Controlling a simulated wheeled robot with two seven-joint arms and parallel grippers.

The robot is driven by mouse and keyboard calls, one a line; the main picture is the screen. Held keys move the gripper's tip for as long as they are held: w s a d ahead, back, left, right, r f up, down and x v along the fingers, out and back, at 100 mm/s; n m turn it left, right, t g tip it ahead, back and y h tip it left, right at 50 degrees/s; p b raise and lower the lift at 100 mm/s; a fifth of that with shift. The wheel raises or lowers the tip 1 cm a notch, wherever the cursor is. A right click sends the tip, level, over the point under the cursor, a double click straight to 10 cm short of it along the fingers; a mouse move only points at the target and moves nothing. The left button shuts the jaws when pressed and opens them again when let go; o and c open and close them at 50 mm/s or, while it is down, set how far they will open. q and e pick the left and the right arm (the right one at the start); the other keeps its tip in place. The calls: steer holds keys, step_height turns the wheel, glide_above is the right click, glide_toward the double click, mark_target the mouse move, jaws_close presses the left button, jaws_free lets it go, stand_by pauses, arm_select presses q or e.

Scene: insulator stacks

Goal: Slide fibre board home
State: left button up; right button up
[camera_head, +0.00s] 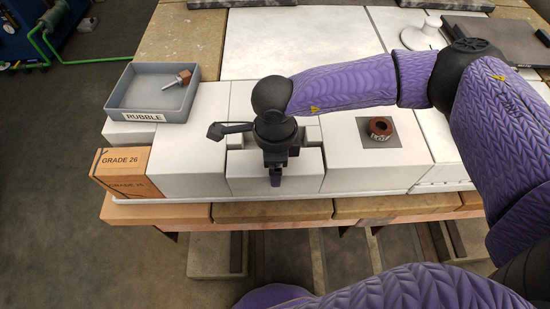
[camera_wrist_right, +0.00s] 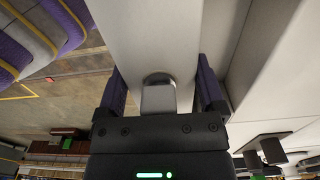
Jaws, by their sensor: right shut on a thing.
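My right gripper (camera_head: 277,178) points down at the front of a white block (camera_head: 305,180) in the middle of the row. The right wrist view shows the right gripper (camera_wrist_right: 162,88) with its two dark fingers on either side of a pale slab (camera_wrist_right: 140,35). I take this slab to be the fibre board; its far end is out of frame. A pale tab with a rounded metal-like top (camera_wrist_right: 158,95) shows between the fingers. In the head view the wrist hides most of the held piece, so its fit in the row cannot be seen. My left gripper is not in view.
White blocks form a row on a wooden bench (camera_head: 370,208). A grey RUBBLE tray (camera_head: 118,102) holds a small part (camera_head: 178,79). A GRADE 26 box (camera_head: 122,168) stands front left. A brown ring (camera_head: 379,128) sits on a grey square to the right. A dark hooked tool (camera_head: 228,130) is beside my wrist.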

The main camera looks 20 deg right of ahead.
steer(key=shift+w+d, duration=0.1)
steer(key=shift+w, duration=0.25)
steer(key=shift+w+b, duration=0.2)
steer(key=shift+b, duration=0.1)
steer(key=shift+w, duration=0.1)
stand_by(0.4)
steer(key=o, duration=1.1)
